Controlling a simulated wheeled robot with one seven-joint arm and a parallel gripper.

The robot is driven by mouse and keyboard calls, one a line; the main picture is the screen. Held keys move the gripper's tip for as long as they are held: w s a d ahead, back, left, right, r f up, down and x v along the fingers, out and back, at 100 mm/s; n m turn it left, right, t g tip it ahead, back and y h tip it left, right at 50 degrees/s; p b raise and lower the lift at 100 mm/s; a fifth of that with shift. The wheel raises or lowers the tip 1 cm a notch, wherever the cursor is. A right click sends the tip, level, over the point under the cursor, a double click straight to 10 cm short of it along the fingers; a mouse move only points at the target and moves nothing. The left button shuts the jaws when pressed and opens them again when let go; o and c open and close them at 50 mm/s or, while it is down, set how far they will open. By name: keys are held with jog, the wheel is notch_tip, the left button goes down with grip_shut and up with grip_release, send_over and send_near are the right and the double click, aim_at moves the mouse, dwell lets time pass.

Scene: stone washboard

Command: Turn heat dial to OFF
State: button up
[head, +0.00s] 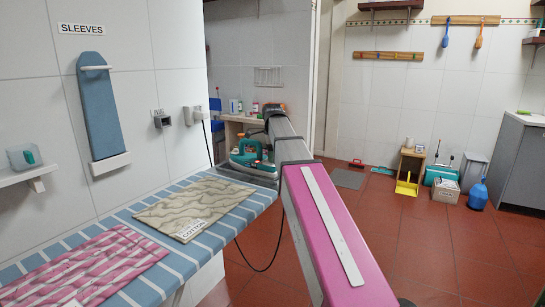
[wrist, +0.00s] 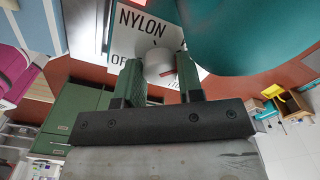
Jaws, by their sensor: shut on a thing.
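The heat dial (wrist: 158,58) is a white round knob in the wrist view. It sits on a white label plate (wrist: 137,20) with NYLON printed above the dial and part of OFF to its lower left. My gripper (wrist: 159,68) has its two dark green fingers on either side of the dial, shut on it. A small dark mark shows at the dial's upper edge and a reddish one low on its right; I cannot tell the exact setting. In the head view the teal iron (head: 248,154) stands at the far end of the board, under my arm's end, which hides the dial.
The striped ironing board (head: 247,212) holds a beige COTTON cloth (head: 185,205) and a pink striped cloth (head: 85,265). A dark cord (head: 262,268) hangs beside the board. A blue sleeve board (head: 100,105) hangs on the left wall. Red tiled floor (head: 440,240) is open at right.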

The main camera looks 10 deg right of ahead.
jog(key=shift+n, duration=0.6)
jog(key=o, duration=0.9)
jog(key=shift+o, duration=0.2)
jog(key=shift+r, duration=0.15)
notch_tip(320, 180, up, 10)
jog(key=shift+r, duration=0.25)
jog(key=shift+c, duration=0.2)
